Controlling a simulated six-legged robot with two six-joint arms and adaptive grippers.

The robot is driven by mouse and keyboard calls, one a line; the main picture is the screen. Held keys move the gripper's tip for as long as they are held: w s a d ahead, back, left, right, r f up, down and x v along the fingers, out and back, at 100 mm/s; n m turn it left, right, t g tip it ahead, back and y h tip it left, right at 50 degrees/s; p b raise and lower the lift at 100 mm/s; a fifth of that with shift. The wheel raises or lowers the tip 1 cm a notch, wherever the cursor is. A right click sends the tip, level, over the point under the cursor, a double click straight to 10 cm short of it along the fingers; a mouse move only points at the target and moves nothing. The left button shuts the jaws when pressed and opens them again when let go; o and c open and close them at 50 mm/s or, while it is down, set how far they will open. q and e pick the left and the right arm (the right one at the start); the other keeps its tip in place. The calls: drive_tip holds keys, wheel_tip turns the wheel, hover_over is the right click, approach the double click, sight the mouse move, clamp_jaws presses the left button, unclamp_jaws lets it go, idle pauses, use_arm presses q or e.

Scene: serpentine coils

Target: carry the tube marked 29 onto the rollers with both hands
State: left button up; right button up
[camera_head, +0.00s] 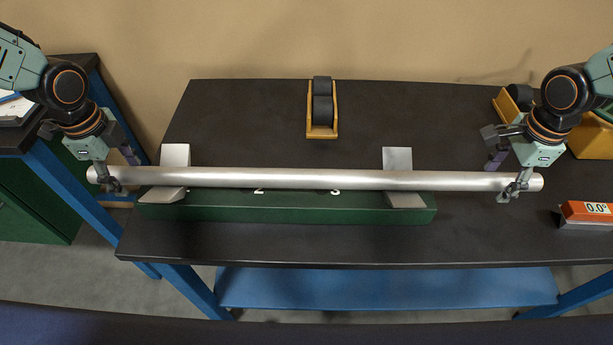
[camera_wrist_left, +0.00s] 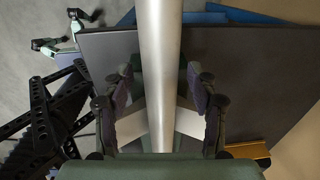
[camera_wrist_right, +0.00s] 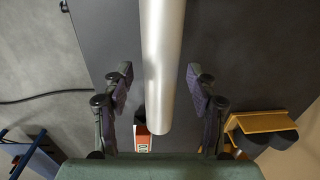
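The long silver tube (camera_head: 290,179) lies left to right across two grey V-shaped supports (camera_head: 174,155) (camera_head: 398,158) on a green base (camera_head: 290,208). Its number is not visible. My left gripper (camera_head: 113,180) straddles the tube near its left end; the left wrist view shows gaps between its fingers and the tube (camera_wrist_left: 160,70). My right gripper (camera_head: 512,187) straddles the right end, also with gaps beside the tube (camera_wrist_right: 162,60). Black rollers in a yellow frame (camera_head: 322,110) stand behind the tube. A second yellow frame with a black roller (camera_head: 519,97) is partly hidden by my right arm.
The dark table (camera_head: 240,120) is clear between the tube and the roller frames. An orange device reading 0.0° (camera_head: 588,212) lies at the right, just beyond the tube's end. A blue-framed bench (camera_head: 75,75) stands at the left.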

use_arm(q)
drive_tip(key=shift+w, duration=0.1)
drive_tip(key=c, duration=0.3)
use_arm(e)
drive_tip(key=shift+w, duration=0.1)
drive_tip(key=c, duration=0.3)
use_arm(q)
drive_tip(key=c, duration=0.4)
use_arm(e)
drive_tip(key=c, duration=0.4)
use_arm(q)
clamp_jaws()
use_arm(e)
clamp_jaws()
use_arm(q)
drive_tip(key=shift+r, duration=0.1)
